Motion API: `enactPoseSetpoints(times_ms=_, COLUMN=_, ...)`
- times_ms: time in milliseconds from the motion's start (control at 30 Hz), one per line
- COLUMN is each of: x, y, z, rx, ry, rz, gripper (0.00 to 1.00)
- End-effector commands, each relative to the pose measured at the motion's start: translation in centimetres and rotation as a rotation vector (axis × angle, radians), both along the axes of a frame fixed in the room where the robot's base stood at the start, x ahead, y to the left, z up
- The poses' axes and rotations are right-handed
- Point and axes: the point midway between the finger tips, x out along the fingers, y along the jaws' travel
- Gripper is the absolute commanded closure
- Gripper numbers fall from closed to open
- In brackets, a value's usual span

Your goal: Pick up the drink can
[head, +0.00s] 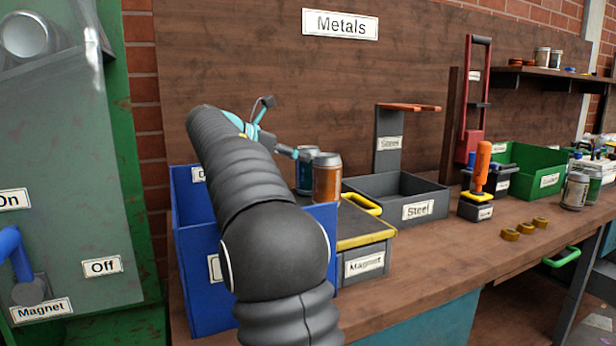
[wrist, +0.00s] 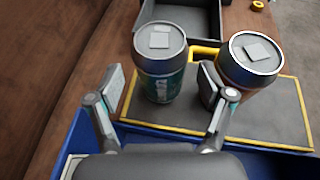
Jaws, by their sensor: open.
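Two drink cans stand upright on the magnet box (head: 362,263), whose flat top has a yellow border. One is a teal-blue can (head: 303,175), partly hidden in the head view by the other, an orange can (head: 327,182). In the wrist view the teal can (wrist: 160,75) stands ahead, in line with the gap between the fingers of my open, empty gripper (wrist: 162,82). The orange can (wrist: 250,62) is to the right, beyond the right finger, which overlaps its edge in the picture; I cannot tell whether they touch. In the head view my gripper (head: 286,128) is left of the cans.
A blue bin (head: 205,290) stands under my arm, beside the magnet box. A grey Steel tray (head: 418,209) lies beyond. An orange-handled tool (head: 481,170), yellow rings (head: 510,234) and a green bin (head: 545,170) are further right. The bench front is mostly clear.

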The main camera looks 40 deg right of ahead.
Motion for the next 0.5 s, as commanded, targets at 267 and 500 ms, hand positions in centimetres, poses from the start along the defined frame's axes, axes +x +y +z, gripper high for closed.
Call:
enactPoseSetpoints(times_ms=267, x=-0.2, y=-3.3, z=-1.4, rx=0.001, ry=0.001, rz=-0.004, gripper=0.20)
enactPoseSetpoints(times_ms=500, x=-0.2, y=-4.6, z=-1.9, rx=0.001, ry=0.000, rz=-0.001, gripper=0.20)
